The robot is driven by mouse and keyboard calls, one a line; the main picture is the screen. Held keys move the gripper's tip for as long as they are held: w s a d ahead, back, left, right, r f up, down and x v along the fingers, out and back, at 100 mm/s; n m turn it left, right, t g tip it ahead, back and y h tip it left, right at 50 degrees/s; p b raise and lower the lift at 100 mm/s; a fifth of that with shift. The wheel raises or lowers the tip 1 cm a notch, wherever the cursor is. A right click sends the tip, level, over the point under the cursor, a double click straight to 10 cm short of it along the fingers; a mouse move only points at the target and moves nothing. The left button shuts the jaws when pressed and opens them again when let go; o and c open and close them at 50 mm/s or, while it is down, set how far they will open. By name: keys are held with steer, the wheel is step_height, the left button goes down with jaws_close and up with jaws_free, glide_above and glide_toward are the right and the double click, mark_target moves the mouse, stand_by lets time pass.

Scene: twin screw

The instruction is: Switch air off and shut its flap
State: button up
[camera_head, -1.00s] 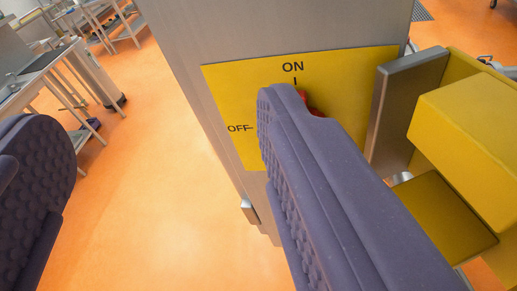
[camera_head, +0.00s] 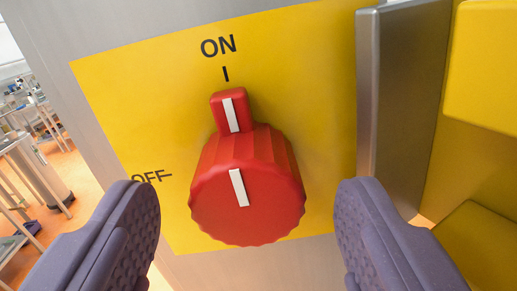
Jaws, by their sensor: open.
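The red rotary knob (camera_head: 247,187) sits on a yellow plate (camera_head: 305,60) marked ON at the top and OFF at the left. Its white line and the white-marked red tab (camera_head: 232,112) above it point up at the ON mark. My gripper (camera_head: 246,232) is open, with one purple padded finger at the lower left and one at the lower right of the knob. Neither finger appears to touch the knob. A grey metal panel (camera_head: 402,90), possibly the flap, stands out from the plate at the right, beside a yellow housing.
The yellow housing (camera_head: 490,70) fills the right edge, close to the right finger. The plate is on a grey metal cabinet (camera_head: 50,30). Orange floor and metal tables (camera_head: 45,175) show at the far left.

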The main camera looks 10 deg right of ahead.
steer(key=shift+x, duration=0.9)
steer(key=c, duration=1.1)
steer(key=shift+o, duration=0.2)
